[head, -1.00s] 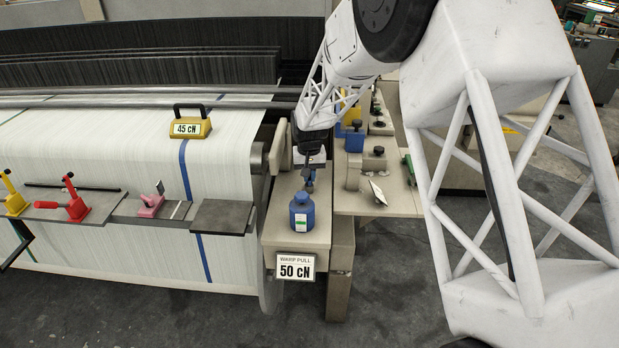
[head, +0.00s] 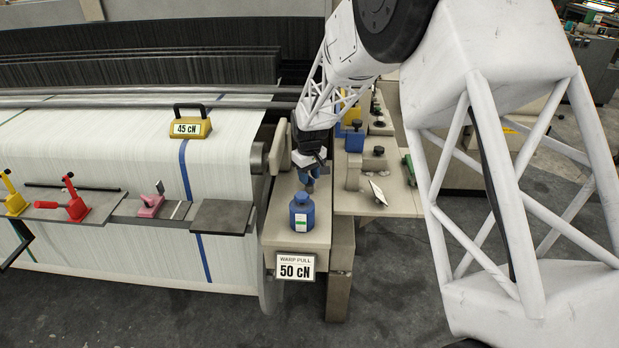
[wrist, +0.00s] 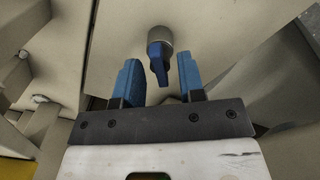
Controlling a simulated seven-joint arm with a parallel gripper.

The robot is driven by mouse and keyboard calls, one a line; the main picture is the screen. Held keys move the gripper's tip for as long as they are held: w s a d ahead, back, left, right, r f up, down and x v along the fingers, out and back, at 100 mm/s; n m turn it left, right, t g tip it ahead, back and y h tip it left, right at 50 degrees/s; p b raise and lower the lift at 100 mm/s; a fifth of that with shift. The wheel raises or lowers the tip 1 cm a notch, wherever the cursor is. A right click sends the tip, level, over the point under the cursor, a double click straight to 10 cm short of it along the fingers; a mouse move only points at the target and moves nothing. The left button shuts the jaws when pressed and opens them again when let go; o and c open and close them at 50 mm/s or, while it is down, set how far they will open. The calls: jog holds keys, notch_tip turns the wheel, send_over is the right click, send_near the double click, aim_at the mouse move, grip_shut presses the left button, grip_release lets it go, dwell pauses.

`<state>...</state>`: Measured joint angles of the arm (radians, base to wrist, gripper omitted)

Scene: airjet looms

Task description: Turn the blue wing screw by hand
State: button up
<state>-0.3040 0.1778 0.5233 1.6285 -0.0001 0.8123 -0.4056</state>
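The blue wing screw (wrist: 158,62) sticks out of a round grey collar on a beige panel in the wrist view. Its wing stands nearly along the picture's upright, tilted a little. My gripper (wrist: 157,66) has its two blue fingers apart, one on each side of the wing. A gap shows on both sides, so the fingers do not appear to touch it. In the head view my gripper (head: 309,182) is over the beige ledge, just behind a blue bottle-shaped object. The wing screw cannot be made out in the head view.
The blue bottle-shaped object (head: 302,212) with a green-white label stands close in front of the gripper. A "50 cN" sign (head: 295,266) hangs on the ledge's front. The loom's white warp sheet (head: 120,150) lies left; a side shelf (head: 350,204) with knobs is right.

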jog(key=shift+r, duration=0.1)
jog(key=shift+r, duration=2.95)
jog(key=shift+r, duration=0.1)
notch_tip(320, 180, up, 8)
jog(key=shift+f, duration=0.2)
